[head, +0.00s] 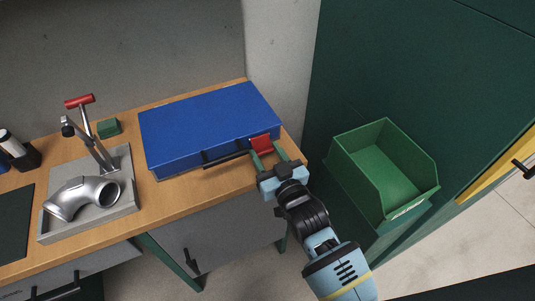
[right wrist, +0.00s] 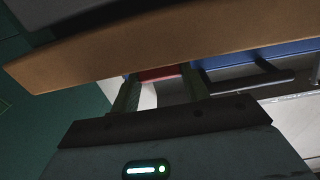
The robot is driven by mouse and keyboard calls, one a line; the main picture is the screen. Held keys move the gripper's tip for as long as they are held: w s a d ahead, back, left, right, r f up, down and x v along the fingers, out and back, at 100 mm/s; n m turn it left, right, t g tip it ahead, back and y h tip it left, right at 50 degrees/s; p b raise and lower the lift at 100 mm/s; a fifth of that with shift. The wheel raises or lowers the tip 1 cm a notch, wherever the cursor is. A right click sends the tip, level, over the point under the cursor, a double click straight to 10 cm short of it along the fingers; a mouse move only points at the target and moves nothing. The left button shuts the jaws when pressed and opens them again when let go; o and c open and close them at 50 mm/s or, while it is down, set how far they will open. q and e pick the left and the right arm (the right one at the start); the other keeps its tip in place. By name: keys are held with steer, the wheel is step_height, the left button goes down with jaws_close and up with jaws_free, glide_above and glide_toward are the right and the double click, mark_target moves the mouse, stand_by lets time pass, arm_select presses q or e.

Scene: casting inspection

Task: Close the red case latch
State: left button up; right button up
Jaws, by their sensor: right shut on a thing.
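The blue case (head: 212,125) lies with its lid down on the wooden bench, near the bench's right end. Its red latch (head: 261,144) is at the right part of the front side, right of the black handle (head: 226,156). My right gripper (head: 267,158) is at the latch, with its two fingers on either side of it and shut on it. In the right wrist view the red latch (right wrist: 158,74) shows between the fingers, with the blue case (right wrist: 285,50) and black handle (right wrist: 250,82) beside it. My left gripper is not in view.
A grey tray (head: 128,178) with a shiny metal pipe elbow (head: 80,196) and a red-handled clamp (head: 79,101) stands left of the case. A small green block (head: 109,128) is behind it. A green bin (head: 365,174) is right of the bench. The wooden bench edge (right wrist: 100,62) is close to my right gripper.

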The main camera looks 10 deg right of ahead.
steer(key=shift+f+t+b, duration=0.4)
steer(key=shift+f+b, duration=0.3)
steer(key=shift+b, duration=0.35)
steer(key=shift+w+f+t+y+b, duration=0.1)
steer(key=shift+t+y+b, duration=0.2)
steer(key=shift+b, duration=0.2)
steer(key=shift+w+a+t+b, duration=0.1)
steer(key=shift+t+b, duration=0.3)
steer(key=shift+b, duration=0.2)
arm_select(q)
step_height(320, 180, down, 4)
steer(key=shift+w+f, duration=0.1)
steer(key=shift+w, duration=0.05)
arm_select(e)
steer(key=shift+r, duration=0.2)
steer(key=o, duration=0.9)
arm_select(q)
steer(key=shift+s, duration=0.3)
arm_select(e)
steer(key=shift+o, duration=0.4)
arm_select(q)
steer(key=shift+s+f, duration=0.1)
